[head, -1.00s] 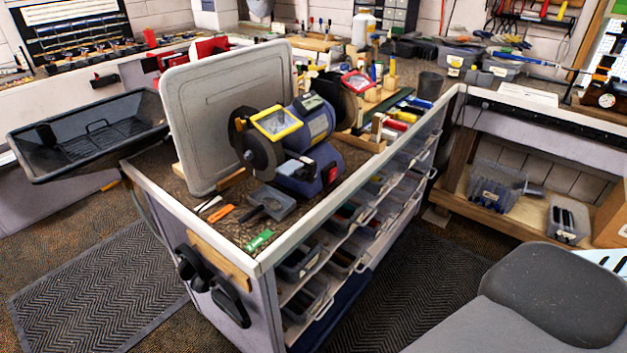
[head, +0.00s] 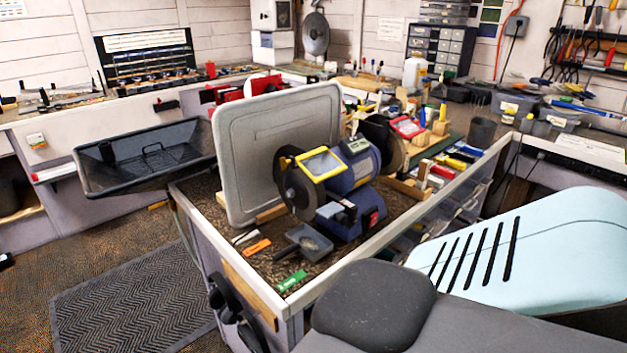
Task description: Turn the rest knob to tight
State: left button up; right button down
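A blue bench grinder (head: 357,172) stands on the island bench in the middle of the head view. A yellow-framed eye shield (head: 321,164) sits over its near dark wheel (head: 300,190). A small dark block (head: 336,212), perhaps part of the tool rest, sits beside that wheel. I cannot make out the rest knob or its setting. A red patch (head: 373,218) shows on the grinder's base. Neither gripper is in view. Only dark grey and pale blue parts of my own body show at the lower right.
A grey upright panel (head: 240,150) stands left of the grinder. A small dark tray (head: 304,243), an orange item (head: 257,247) and a green item (head: 291,281) lie on the bench's near end. A black tub (head: 145,158) juts out at the left. Floor is open at lower left.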

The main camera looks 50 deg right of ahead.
aim_at(350, 222)
jog(key=k+l+u, duration=0.1)
jog(key=l+u, duration=0.25)
jog(key=k+l+u, duration=0.15)
jog(key=l+u, duration=0.25)
jog(key=k+l+u, duration=0.2)
jog(key=l, duration=0.25)
jog(key=k+l+u, duration=0.45)
jog(key=k+l, duration=1.1)
jog(key=l, duration=0.15)
